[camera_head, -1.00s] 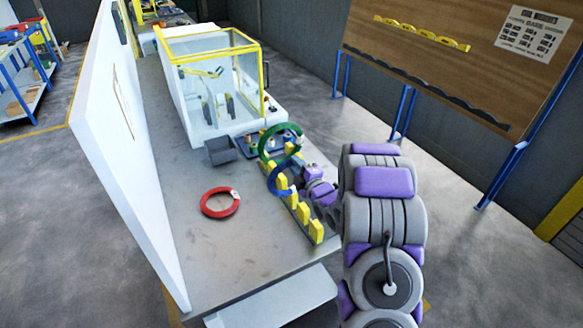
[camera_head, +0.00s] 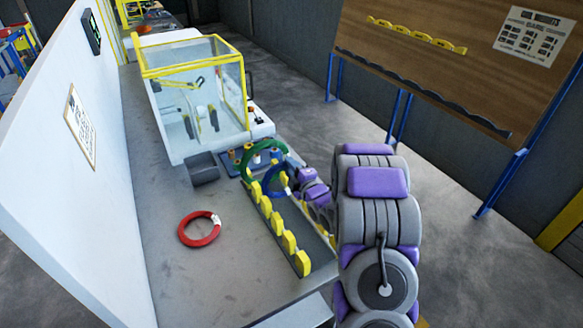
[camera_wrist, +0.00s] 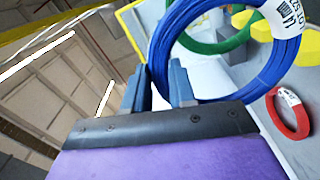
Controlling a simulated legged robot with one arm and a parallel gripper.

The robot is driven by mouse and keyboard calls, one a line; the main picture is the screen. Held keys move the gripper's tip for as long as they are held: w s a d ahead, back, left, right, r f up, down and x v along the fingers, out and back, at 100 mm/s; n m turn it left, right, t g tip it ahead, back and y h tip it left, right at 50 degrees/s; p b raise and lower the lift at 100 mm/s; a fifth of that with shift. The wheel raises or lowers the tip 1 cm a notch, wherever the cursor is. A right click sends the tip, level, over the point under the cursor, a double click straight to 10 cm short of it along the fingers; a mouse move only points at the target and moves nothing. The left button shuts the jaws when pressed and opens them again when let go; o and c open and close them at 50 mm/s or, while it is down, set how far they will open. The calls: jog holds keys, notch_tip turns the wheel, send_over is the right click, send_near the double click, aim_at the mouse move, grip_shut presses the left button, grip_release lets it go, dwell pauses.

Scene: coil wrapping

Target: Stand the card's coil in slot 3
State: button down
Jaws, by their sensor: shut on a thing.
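My gripper (camera_wrist: 158,88) is shut on the blue coil (camera_wrist: 212,92), at the coil's near rim. The coil has a white printed tag (camera_wrist: 286,15). In the head view the blue coil (camera_head: 284,190) is upright at the far part of the yellow-toothed rack (camera_head: 318,254), just nearer than the green coil (camera_head: 261,147). The green coil stands upright at the rack's far end. I cannot tell whether the blue coil touches the rack or which slot it is over. The red coil (camera_head: 188,240) lies flat on the bench. The card (camera_head: 80,125) on the white wall is too small to read.
The bench (camera_head: 170,275) is clear around the red coil. The white wall bounds it on the left. A wooden board (camera_head: 450,70) stands at the back right.

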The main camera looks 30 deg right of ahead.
notch_tip(320, 180, down, 9)
jog(key=d+b, duration=0.1)
jog(key=b, duration=0.4)
dwell(0.8)
jog(key=shift+d, duration=0.2)
jog(key=shift+d+f, duration=0.2)
jog(key=shift+a+f+b, duration=0.15)
jog(key=shift+a+b, duration=0.05)
jog(key=shift+b, duration=0.2)
